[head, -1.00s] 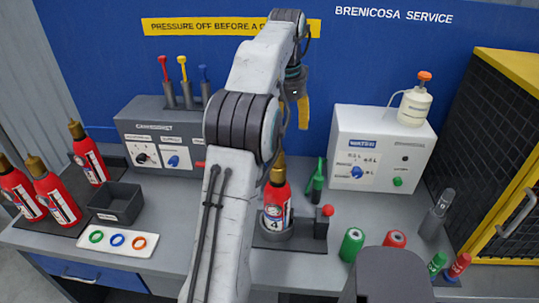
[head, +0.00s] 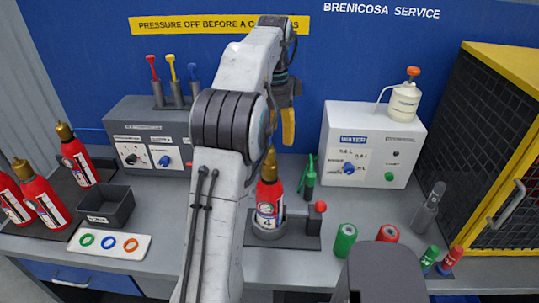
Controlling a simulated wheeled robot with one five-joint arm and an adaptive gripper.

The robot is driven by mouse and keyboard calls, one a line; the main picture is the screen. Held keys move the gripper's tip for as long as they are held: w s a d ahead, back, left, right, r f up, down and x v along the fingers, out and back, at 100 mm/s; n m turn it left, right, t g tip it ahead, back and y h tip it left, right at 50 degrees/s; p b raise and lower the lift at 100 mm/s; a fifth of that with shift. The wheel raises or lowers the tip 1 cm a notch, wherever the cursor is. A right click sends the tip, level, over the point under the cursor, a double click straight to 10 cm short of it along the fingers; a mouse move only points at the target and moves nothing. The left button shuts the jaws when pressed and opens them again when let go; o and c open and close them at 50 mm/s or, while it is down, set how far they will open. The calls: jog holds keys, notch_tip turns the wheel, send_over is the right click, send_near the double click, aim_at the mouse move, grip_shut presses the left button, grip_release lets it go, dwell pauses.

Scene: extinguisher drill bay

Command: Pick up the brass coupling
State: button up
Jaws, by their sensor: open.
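A brass-coloured fitting (head: 270,163) tops the red extinguisher (head: 268,203), which stands upright in a grey round holder at the middle of the bench. I cannot tell whether this fitting is the brass coupling; no separate loose coupling is clear. My gripper (head: 288,126) hangs above and slightly right of the fitting, apart from it in the picture. Its yellow finger shows; the other is mostly hidden. The gripper is open and holds nothing visible. My arm hides part of the bench left of the extinguisher.
Red extinguishers (head: 78,155) with brass-coloured tops, a dark tray (head: 105,221) and a ring board (head: 108,244) are at left. A green nozzle (head: 309,178) stands right of the extinguisher, before the water box (head: 368,150). Green (head: 344,240) and red (head: 387,234) cylinders stand front right.

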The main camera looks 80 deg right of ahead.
aim_at(269, 147)
jog(key=shift+w+a+f, duration=0.1)
jog(key=shift+w+f, duration=0.1)
jog(key=shift+f, duration=0.75)
jog(key=shift+w+a+f, duration=0.1)
jog(key=shift+w+f, duration=0.1)
jog(key=shift+f, duration=0.75)
jog(key=shift+f+b, duration=0.3)
jog(key=shift+f, duration=0.4)
jog(key=shift+c, duration=0.5)
grip_shut()
